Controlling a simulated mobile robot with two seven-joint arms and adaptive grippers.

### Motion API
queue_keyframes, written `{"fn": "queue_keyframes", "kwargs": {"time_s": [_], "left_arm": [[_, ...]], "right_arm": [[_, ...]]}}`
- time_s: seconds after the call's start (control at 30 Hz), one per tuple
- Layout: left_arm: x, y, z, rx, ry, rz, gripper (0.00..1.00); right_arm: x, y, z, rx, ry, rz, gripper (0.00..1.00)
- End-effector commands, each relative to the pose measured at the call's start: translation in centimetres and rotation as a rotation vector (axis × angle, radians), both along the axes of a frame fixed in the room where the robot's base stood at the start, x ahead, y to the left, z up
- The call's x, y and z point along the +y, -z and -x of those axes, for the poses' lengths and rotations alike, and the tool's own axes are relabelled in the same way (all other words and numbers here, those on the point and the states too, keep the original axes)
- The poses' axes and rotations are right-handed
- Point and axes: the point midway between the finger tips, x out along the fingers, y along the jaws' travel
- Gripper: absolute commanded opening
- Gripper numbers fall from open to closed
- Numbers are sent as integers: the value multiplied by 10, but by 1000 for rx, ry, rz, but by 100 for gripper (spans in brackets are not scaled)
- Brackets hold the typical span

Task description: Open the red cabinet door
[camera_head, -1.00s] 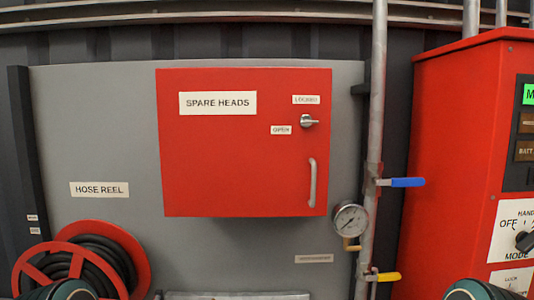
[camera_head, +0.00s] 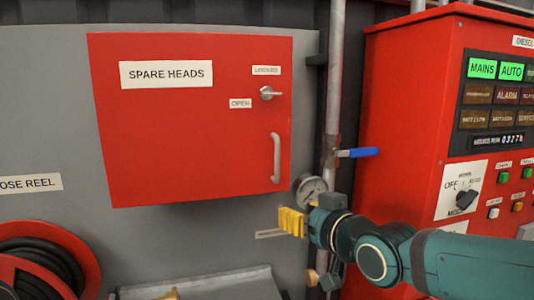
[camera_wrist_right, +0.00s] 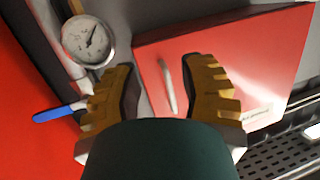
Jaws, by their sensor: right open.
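The red cabinet (camera_head: 190,150) with the SPARE HEADS label hangs on the grey panel, its door shut. In the right wrist view the gripper (camera_wrist_right: 165,85) is open and empty, and the handle (camera_wrist_right: 167,86) shows beyond, between the fingers. My left gripper is not in view.
A pressure gauge (camera_head: 310,190) and a pipe with a blue lever (camera_head: 358,152) stand just right of the cabinet. A red control box (camera_head: 400,120) fills the right side. A hose reel (camera_head: 75,245) is at lower left.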

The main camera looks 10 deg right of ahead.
Motion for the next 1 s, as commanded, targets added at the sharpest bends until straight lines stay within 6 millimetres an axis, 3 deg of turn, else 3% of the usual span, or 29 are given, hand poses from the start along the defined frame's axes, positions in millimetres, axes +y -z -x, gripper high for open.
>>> {"fn": "queue_keyframes", "kwargs": {"time_s": [0.03,0.13,0.23,0.37,0.57,1.0], "left_arm": [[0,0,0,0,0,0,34],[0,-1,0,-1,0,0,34],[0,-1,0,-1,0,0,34],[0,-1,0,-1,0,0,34],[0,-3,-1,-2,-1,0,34],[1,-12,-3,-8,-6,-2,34]], "right_arm": [[-5,-27,11,-58,7,7,41],[-13,-63,29,-136,15,21,41],[-17,-83,41,-185,21,29,41],[-19,-93,44,-205,24,34,41],[-14,-92,25,-202,25,34,41],[3,-92,-50,-201,26,32,41]]}}
